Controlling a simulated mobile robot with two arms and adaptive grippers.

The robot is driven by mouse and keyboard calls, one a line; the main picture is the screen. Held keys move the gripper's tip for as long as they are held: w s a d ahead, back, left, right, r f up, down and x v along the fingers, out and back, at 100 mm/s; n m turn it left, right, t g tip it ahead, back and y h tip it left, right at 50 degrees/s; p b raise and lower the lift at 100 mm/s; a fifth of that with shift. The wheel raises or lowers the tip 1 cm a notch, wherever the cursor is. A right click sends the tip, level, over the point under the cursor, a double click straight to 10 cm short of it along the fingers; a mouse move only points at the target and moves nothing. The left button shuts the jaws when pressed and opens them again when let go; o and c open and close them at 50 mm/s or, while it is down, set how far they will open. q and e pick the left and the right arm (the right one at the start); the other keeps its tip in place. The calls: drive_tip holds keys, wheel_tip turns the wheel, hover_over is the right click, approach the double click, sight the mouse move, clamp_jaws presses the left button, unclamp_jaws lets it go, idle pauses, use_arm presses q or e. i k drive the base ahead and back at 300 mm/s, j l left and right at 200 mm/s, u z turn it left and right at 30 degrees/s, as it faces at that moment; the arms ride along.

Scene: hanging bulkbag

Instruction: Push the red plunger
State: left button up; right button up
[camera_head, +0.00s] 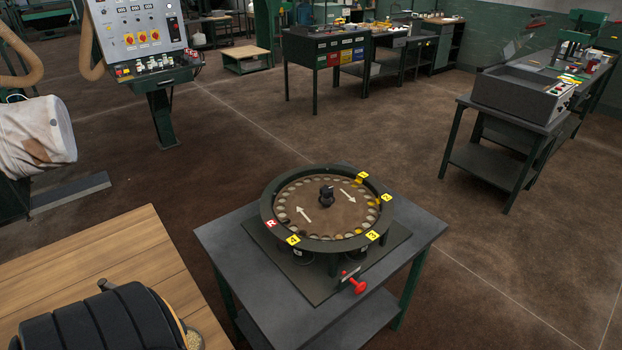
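The red plunger (357,286) sticks out at the front of a low round device, just below its ring, with a small label beside it. The device is a dark green ring (268,205) around a brown disc with two white arrows and several small round pockets. Yellow numbered tags and a red R tag sit on the ring. It stands on a dark plate on a grey-topped table (222,236). Neither of my grippers is in view, and nothing is touching the plunger.
A wooden table (130,245) with a black ribbed object (105,325) is at the lower left. A control panel (140,45) stands at the upper left. A grey machine on a bench (520,92) is at the right. The floor right of the grey table is clear.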

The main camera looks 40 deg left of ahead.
sight(360, 286)
drive_tip(key=u, duration=1.3)
